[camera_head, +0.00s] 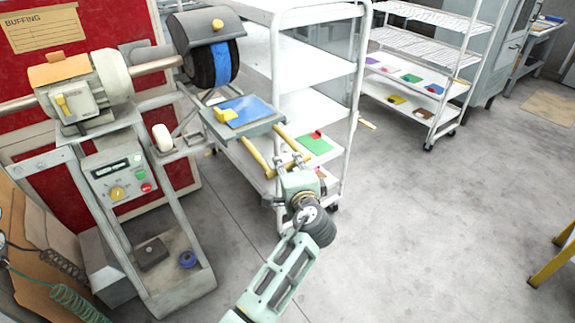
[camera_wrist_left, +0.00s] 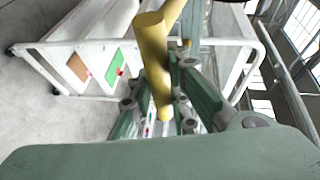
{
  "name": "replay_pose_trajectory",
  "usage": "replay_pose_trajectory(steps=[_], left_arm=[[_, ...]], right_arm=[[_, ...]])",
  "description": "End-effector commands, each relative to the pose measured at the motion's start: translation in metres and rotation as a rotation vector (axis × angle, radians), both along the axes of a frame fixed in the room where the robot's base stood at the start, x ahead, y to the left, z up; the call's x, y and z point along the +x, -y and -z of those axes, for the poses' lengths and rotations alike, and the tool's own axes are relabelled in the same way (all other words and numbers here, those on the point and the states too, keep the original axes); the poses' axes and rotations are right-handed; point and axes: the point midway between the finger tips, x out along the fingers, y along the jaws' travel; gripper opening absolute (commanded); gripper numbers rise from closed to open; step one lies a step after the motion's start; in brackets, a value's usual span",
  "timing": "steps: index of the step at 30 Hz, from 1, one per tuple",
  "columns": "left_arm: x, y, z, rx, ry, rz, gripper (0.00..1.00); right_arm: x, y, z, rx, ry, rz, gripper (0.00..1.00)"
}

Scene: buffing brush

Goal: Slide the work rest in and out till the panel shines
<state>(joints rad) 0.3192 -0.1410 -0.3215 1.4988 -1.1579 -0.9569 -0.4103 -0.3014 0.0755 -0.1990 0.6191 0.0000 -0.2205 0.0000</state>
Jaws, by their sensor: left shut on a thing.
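The work rest (camera_head: 259,129) is a grey tray under the buffing wheel (camera_head: 208,62), which has a blue band. A blue panel (camera_head: 245,110) lies on it with a yellow block (camera_head: 226,115) at its left edge. A yellow handle (camera_head: 257,157) reaches from the rest toward me. My left gripper (camera_head: 289,164) is shut on the handle; the handle's yellow bar (camera_wrist_left: 155,60) passes between the fingers (camera_wrist_left: 172,90) in the left wrist view. The fingers partly hide the bar. My right gripper is in neither view.
The buffing machine (camera_head: 112,75) and its control box (camera_head: 122,178) stand at the left. A white shelf cart (camera_head: 315,105) stands close behind the handle, and another rack (camera_head: 420,65) is farther back.

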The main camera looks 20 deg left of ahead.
Motion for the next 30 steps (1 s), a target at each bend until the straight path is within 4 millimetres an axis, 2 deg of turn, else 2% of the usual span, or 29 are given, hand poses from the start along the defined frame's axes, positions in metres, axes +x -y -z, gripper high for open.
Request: replay_pose_trajectory(steps=[8, 9, 15, 25, 30], left_arm=[[0.0, 0.0, 0.001, 0.003, -0.004, 0.0, 0.0], [0.0, 0.0, 0.001, 0.003, -0.004, -0.001, 0.19], [0.0, 0.0, 0.001, 0.001, -0.002, -0.001, 0.35], [-0.002, 0.001, 0.0, -0.001, 0.0, 0.0, 0.35], [-0.017, 0.01, -0.002, -0.003, -0.001, 0.001, 0.35]], right_arm=[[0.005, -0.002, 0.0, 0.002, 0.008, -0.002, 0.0], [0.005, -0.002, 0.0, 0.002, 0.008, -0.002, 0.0], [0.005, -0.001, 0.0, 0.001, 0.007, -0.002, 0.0], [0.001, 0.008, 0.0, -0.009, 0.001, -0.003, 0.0], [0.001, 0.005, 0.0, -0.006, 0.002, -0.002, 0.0]])
